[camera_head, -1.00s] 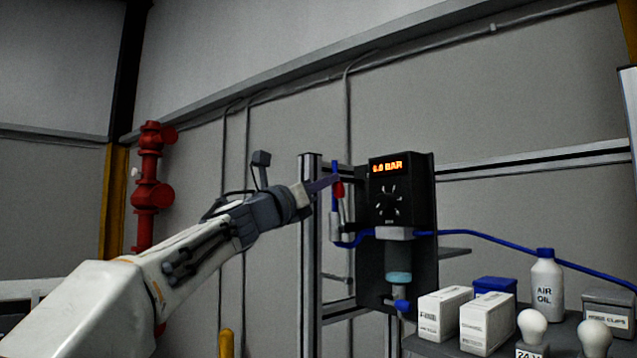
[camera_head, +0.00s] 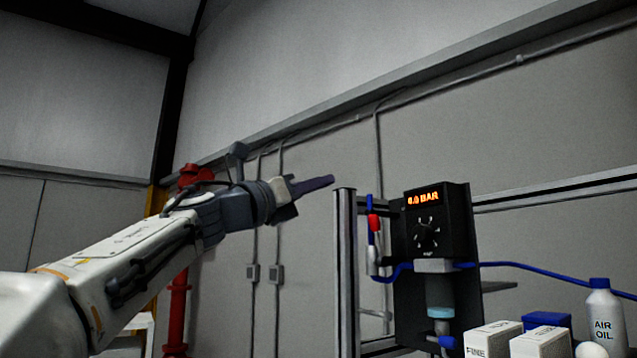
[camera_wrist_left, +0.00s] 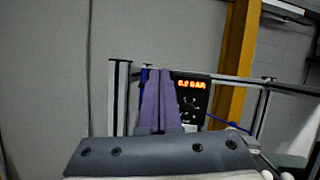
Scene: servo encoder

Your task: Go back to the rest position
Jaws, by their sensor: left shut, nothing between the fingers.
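My left gripper (camera_head: 318,184) reaches in from the left in the head view, its fingers pointing right. It is shut and empty, held in the air to the left of the metal post and apart from it. In the left wrist view its purple fingers (camera_wrist_left: 160,100) are together and cover part of the post and panel behind. The black regulator unit (camera_head: 428,222) with a dial and an orange readout "0.0 BAR" stands to the right. The readout also shows in the left wrist view (camera_wrist_left: 191,84). My right gripper is not in view.
A metal post (camera_head: 345,265) stands between my gripper and the regulator. A valve with a red part (camera_head: 374,222) and a blue hose (camera_head: 530,268) are beside it. White boxes (camera_head: 492,340) and an air oil bottle (camera_head: 603,315) are at lower right. A red pipe (camera_head: 178,305) stands behind my arm.

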